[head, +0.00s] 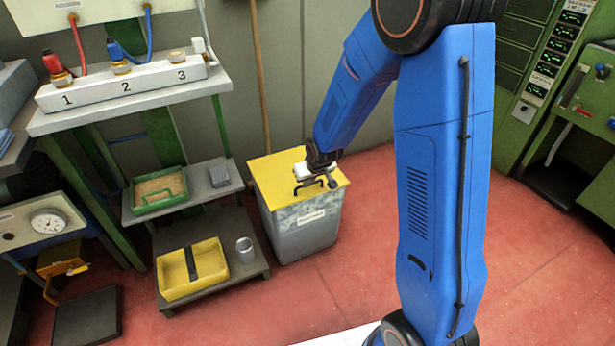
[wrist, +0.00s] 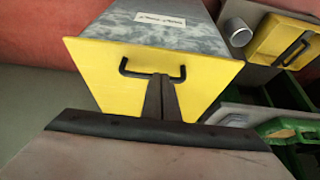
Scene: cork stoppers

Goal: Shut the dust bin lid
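The grey metal dust bin (head: 307,232) stands on the red floor beside the shelves. Its yellow lid (head: 272,171) lies over the top, and I see no clear gap under its front edge. In the wrist view, the lid (wrist: 95,70) fills the middle, with a black handle (wrist: 135,73) on it. My gripper (head: 318,178) is over the lid at the handle. In the wrist view, the fingers of my gripper (wrist: 161,78) are together, their tips overlapping the middle of the handle bar. I cannot tell whether they touch it. The bar shows on both sides of them.
Left of the bin, a low shelf holds a yellow tray (head: 177,284) and a grey cup (head: 245,250). A green tray (head: 152,193) sits on the shelf above. A wooden pole (head: 259,75) leans behind the bin. The floor to the bin's right is clear.

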